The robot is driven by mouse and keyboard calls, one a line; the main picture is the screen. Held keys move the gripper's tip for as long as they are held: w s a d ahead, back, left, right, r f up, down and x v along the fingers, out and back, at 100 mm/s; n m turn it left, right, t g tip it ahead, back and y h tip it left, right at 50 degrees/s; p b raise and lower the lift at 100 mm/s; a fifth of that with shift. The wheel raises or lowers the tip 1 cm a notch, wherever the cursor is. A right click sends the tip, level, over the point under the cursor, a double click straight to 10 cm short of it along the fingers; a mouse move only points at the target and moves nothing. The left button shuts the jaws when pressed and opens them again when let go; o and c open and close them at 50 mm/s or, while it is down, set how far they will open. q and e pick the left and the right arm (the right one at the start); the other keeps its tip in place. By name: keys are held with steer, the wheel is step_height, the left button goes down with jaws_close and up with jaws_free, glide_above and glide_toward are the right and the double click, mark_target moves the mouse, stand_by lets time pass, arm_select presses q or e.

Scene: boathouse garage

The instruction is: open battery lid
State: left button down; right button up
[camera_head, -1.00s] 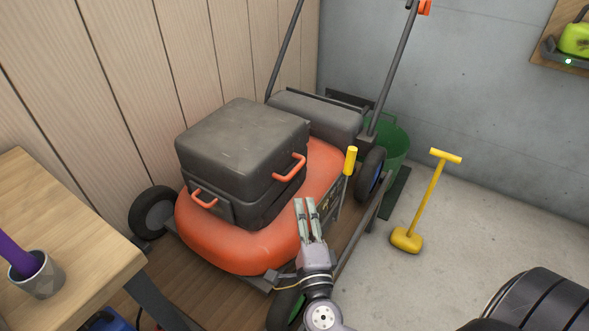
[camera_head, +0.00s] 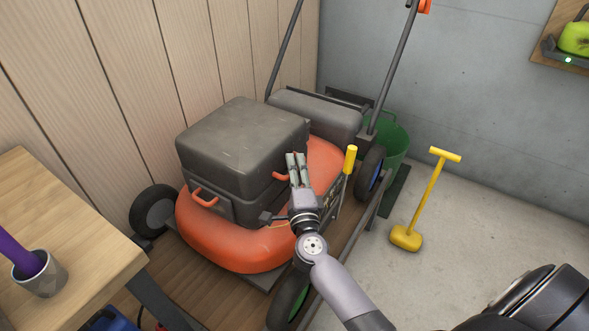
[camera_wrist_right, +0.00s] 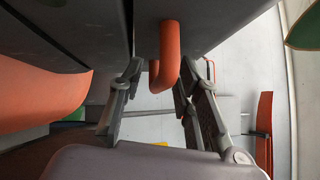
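The battery lid (camera_head: 240,135) is the dark grey top of a box on the orange mower (camera_head: 240,245); it looks closed. An orange handle (camera_head: 202,197) is on the box's near left face. A second orange handle (camera_head: 281,176) on its right face is partly hidden by my right gripper (camera_head: 297,157). In the right wrist view this handle (camera_wrist_right: 165,55) hangs between the two spread fingers of my right gripper (camera_wrist_right: 160,75). The fingers stand apart on either side, with no clear grip on it. My left gripper is not in view.
A yellow-handled lever (camera_head: 351,160) stands close right of my right gripper. A wooden table (camera_head: 80,215) with a grey cup (camera_head: 42,280) is at left. A yellow T-handled tool (camera_head: 425,205) and green bucket (camera_head: 397,140) are at right. Wooden wall panels stand behind the mower.

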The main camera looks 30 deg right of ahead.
steer(key=shift+c, duration=0.4)
jaws_close()
stand_by(0.4)
